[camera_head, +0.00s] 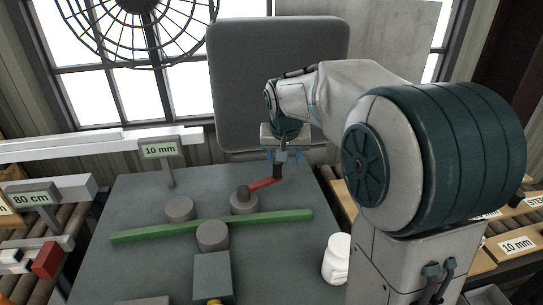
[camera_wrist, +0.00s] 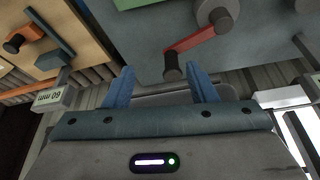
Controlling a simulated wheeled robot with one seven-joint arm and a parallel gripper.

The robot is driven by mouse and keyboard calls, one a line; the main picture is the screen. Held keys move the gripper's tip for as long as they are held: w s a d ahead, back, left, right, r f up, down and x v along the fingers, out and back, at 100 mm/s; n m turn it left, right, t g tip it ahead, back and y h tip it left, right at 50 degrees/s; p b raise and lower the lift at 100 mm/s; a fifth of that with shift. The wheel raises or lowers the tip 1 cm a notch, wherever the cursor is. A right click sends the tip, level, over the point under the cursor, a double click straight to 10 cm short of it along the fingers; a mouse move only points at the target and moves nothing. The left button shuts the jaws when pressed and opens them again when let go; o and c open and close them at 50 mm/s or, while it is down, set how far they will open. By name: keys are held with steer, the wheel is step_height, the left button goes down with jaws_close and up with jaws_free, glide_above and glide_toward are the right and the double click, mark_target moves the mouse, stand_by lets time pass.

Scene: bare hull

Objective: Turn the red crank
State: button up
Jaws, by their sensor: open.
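The red crank arm (camera_head: 263,184) stands out from a grey round hub (camera_head: 244,200) on the grey-green table, with a dark upright handle (camera_head: 277,172) at its free end. In the wrist view the red crank (camera_wrist: 195,42) runs from the hub (camera_wrist: 216,13) to the dark handle (camera_wrist: 172,67). My gripper (camera_head: 284,155) is above the handle. In the wrist view my gripper (camera_wrist: 161,80) is open, with the handle between its two blue fingers and a visible gap on each side. How deep the handle sits between the fingers is hard to tell.
A long green bar (camera_head: 210,227) lies across the table between grey round posts (camera_head: 180,209). A white jar (camera_head: 337,258) stands at the right edge. A 10 mm sign (camera_head: 160,150) and a grey panel (camera_head: 278,75) stand behind. Roller conveyors flank the table.

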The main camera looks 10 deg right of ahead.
glide_toward(277, 166)
steer(key=r, duration=0.1)
steer(key=shift+m, duration=0.3)
steer(key=p+x, duration=0.1)
steer(key=x, duration=0.3)
steer(key=p+x, duration=0.1)
steer(key=x, duration=0.4)
steer(key=w+p+x, duration=0.1)
steer(key=x, duration=0.3)
steer(key=shift+w+d+f, duration=0.1)
steer(key=shift+d, duration=0.05)
steer(key=shift+t, duration=0.3)
jaws_close()
